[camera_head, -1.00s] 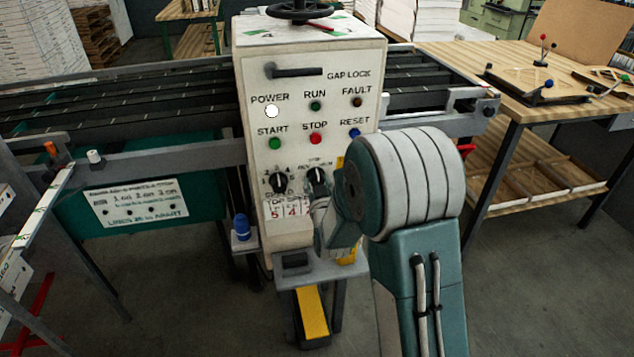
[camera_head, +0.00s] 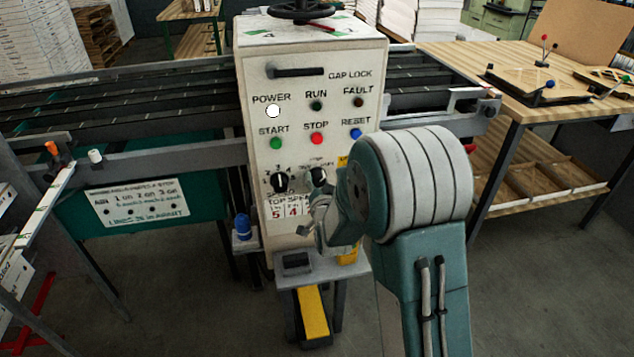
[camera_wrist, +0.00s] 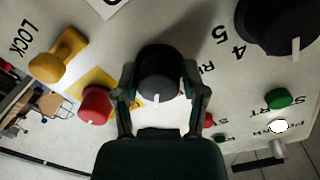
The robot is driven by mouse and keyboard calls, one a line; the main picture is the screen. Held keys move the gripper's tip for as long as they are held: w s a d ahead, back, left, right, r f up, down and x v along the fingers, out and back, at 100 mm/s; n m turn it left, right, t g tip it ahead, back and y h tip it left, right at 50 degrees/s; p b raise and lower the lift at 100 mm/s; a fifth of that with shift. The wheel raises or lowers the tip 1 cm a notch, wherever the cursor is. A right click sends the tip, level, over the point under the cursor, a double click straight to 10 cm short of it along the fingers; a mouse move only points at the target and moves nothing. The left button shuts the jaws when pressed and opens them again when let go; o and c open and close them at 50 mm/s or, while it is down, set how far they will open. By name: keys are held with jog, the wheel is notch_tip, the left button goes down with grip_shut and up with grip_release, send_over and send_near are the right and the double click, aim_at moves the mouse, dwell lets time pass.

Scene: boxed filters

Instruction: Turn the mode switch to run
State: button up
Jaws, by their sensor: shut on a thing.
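The mode switch is a round black knob on the front of the cream control box, in the wrist view (camera_wrist: 160,70) and partly visible in the head view (camera_head: 318,178). My gripper (camera_wrist: 161,92) has one finger on each side of this knob and is shut on it. The knob's white pointer mark faces my palm. A label starting with R shows beside the knob; the rest is covered by a finger. In the head view my gripper (camera_head: 318,208) is at the box's lower right, partly hidden by my arm. The RUN lamp (camera_head: 316,106) is dark green.
Close to my fingers are a red button (camera_wrist: 95,104) and a yellow knob (camera_wrist: 68,52) marked LOCK. The black speed knob (camera_head: 280,182) is left of the mode switch. A grey ledge (camera_head: 296,264) juts out below. The POWER lamp (camera_head: 273,111) glows white.

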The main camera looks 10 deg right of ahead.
jog(key=shift+w+r+m, duration=0.1)
jog(key=shift+r+m, duration=0.05)
jog(key=shift+m, duration=0.45)
jog(key=o, duration=0.9)
jog(key=shift+c, duration=0.2)
jog(key=shift+o, duration=1.4)
jog(key=shift+w, duration=0.1)
jog(key=s, duration=1.2)
jog(key=shift+a, duration=0.2)
jog(key=shift+r, duration=0.1)
